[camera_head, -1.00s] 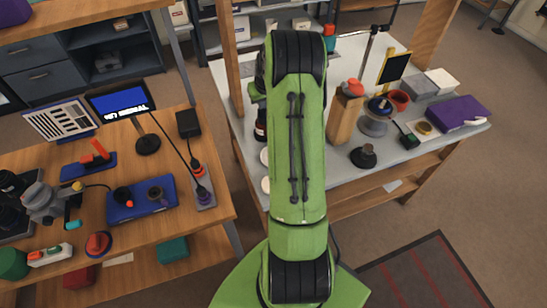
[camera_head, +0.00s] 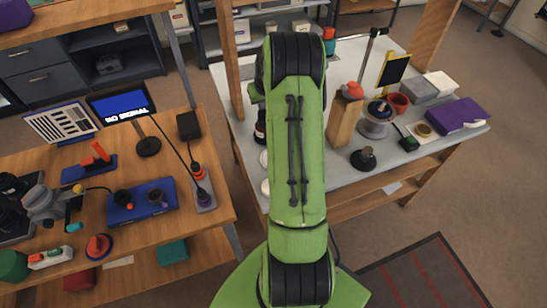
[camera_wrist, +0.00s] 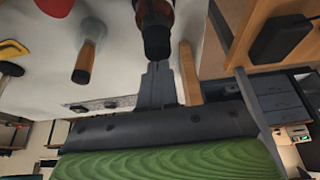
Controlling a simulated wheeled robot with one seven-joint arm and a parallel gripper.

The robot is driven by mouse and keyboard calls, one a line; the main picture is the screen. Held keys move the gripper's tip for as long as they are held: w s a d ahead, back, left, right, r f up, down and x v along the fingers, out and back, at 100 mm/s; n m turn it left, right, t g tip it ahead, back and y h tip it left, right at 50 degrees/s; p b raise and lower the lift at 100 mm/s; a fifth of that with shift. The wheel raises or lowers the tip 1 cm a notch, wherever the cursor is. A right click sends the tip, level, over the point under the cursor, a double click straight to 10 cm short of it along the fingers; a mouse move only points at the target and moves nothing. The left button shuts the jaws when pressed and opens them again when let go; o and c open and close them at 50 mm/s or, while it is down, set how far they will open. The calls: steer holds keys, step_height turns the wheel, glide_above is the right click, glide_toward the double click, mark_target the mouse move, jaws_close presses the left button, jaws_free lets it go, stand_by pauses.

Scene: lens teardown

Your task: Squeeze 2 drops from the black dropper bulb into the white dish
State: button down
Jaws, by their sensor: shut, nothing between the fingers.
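The black dropper bulb (camera_wrist: 157,42) caps an amber bottle (camera_wrist: 158,12) in the wrist view, just beyond my fingertips. My gripper (camera_wrist: 157,70) is shut and empty, with its tips close to the bulb. I cannot tell whether they touch it. In the head view my green arm hides the gripper. A dark bottle (camera_head: 260,126) shows at the arm's left edge. Two pale round edges, one upper (camera_head: 264,158) and one lower (camera_head: 266,187), peek out beside the arm on the grey-white table. I cannot tell which is the white dish.
A wooden block (camera_head: 343,123) with a red top, a round metal stand (camera_head: 376,125), a red cup (camera_head: 399,102) and a purple case (camera_head: 458,114) stand right of my arm. A wooden post (camera_head: 231,60) rises at the table's left. The wooden bench (camera_head: 85,205) at left is crowded.

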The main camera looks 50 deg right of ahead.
stand_by(0.5)
step_height(320, 180, up, 6)
steer(key=p, duration=0.4)
stand_by(0.4)
steer(key=s+a+r+n, duration=0.1)
steer(key=s+a+r, duration=0.1)
steer(key=a+r, duration=0.65)
steer(key=s+a+r+n, duration=0.2)
steer(key=a+r, duration=0.4)
steer(key=a, duration=0.6)
steer(key=s+a+r+n+y, duration=0.1)
steer(key=s+a, duration=0.6)
steer(key=s, duration=0.2)
steer(key=s+a+n+t+y, duration=0.1)
steer(key=s+a, duration=0.6)
steer(key=s, duration=0.3)
steer(key=shift+s+a+r+n+t, duration=0.25)
steer(key=shift+a+r+n+t, duration=0.05)
steer(key=shift+a+r+n, duration=0.1)
